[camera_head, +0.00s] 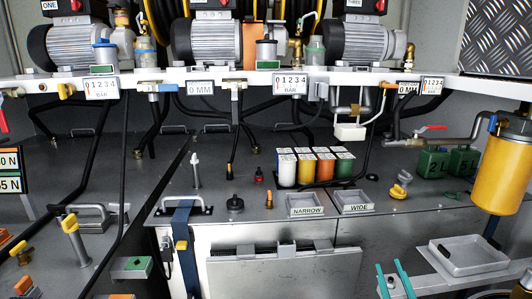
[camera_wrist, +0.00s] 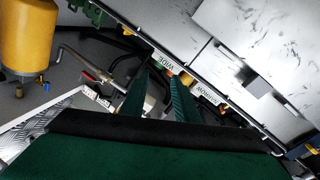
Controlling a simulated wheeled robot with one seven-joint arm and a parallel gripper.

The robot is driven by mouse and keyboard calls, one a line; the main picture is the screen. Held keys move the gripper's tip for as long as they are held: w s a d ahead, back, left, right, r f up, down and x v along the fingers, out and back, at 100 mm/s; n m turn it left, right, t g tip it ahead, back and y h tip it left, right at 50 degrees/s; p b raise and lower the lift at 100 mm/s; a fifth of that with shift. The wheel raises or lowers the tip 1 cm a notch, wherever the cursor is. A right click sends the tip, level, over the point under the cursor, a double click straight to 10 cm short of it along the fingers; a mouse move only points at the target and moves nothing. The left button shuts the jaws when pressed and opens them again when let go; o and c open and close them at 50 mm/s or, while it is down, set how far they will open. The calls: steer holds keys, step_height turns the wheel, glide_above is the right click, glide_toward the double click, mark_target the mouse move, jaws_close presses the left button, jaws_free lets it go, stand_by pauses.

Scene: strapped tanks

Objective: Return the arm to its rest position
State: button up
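My gripper (camera_head: 389,272) shows at the bottom right of the head view as two teal fingers pointing up, apart from each other. In the wrist view my gripper (camera_wrist: 160,80) has its two fingers spread, with nothing held between them. The fingers stand in front of the grey cabinet front, left of a shallow grey tray (camera_head: 468,254). Most of my arm lies outside the head view.
A yellow cylinder (camera_head: 503,172) hangs at the right; it also shows in the wrist view (camera_wrist: 28,45). Trays marked NARROW (camera_head: 305,205) and WIDE (camera_head: 353,201) sit on the deck beside coloured containers (camera_head: 315,167). A blue strap (camera_head: 182,245) crosses the cabinet front.

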steer(key=s+a+f+m+g, duration=0.1)
steer(key=s+a+f+m, duration=0.1)
steer(key=s+a+f, duration=0.5)
steer(key=s+a+f+m+g, duration=0.1)
steer(key=s+a+f, duration=0.1)
steer(key=a+f, duration=0.5)
steer(key=s+a+f+m+g, duration=0.15)
steer(key=s+a+f, duration=0.35)
steer(key=f, duration=0.5)
steer(key=s+a+y, duration=0.1)
steer(key=s+a, duration=0.5)
steer(key=s, duration=0.6)
steer(key=s+a+y, duration=0.1)
steer(key=s+a, duration=0.5)
steer(key=s, duration=0.7)
steer(key=shift+s+f+n+y, duration=0.25)
steer(key=shift+n+y, duration=0.05)
steer(key=shift+n, duration=0.15)
